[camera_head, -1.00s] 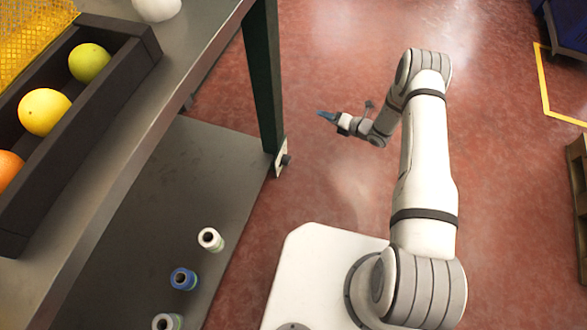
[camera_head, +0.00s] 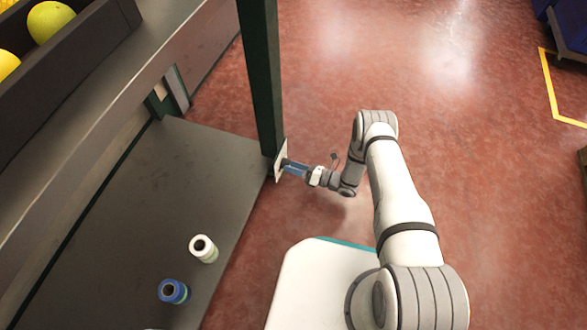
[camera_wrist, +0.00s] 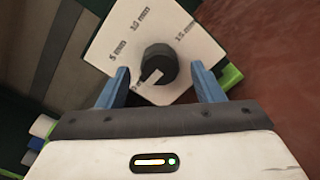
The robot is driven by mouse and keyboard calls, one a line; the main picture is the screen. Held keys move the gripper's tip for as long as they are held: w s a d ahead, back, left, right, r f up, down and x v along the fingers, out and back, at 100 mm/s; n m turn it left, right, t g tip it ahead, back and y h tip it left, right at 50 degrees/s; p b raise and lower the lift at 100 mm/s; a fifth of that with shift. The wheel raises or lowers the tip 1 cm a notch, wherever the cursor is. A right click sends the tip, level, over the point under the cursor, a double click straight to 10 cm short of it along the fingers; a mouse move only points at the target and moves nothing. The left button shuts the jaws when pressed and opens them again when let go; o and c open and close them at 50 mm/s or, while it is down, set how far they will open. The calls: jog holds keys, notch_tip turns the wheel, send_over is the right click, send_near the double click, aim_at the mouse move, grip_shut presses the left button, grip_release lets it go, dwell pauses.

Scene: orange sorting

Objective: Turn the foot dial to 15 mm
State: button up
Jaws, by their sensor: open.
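The foot dial is a black round knob (camera_wrist: 158,60) on a white plate (camera_wrist: 190,35) marked 5 mm, 10 mm and 15 mm, with a partly hidden mark at lower left. A pale pointer strip on the knob points to that lower-left mark, away from 15 mm at the right. In the wrist view my gripper (camera_wrist: 162,80) is open, with one blue finger on each side of the knob; I cannot tell whether they touch it. In the head view my gripper (camera_head: 290,167) is at the plate (camera_head: 280,160) on the green table leg's foot; the knob is hidden there.
The green leg (camera_head: 260,75) rises beside my gripper. A grey lower shelf (camera_head: 150,200) holds a white roll (camera_head: 203,248) and a blue roll (camera_head: 173,291). A dark tray (camera_head: 92,45) with fruit is on the upper table.

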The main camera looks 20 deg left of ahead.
jog(key=shift+a, duration=0.5)
jog(key=shift+c, duration=0.3)
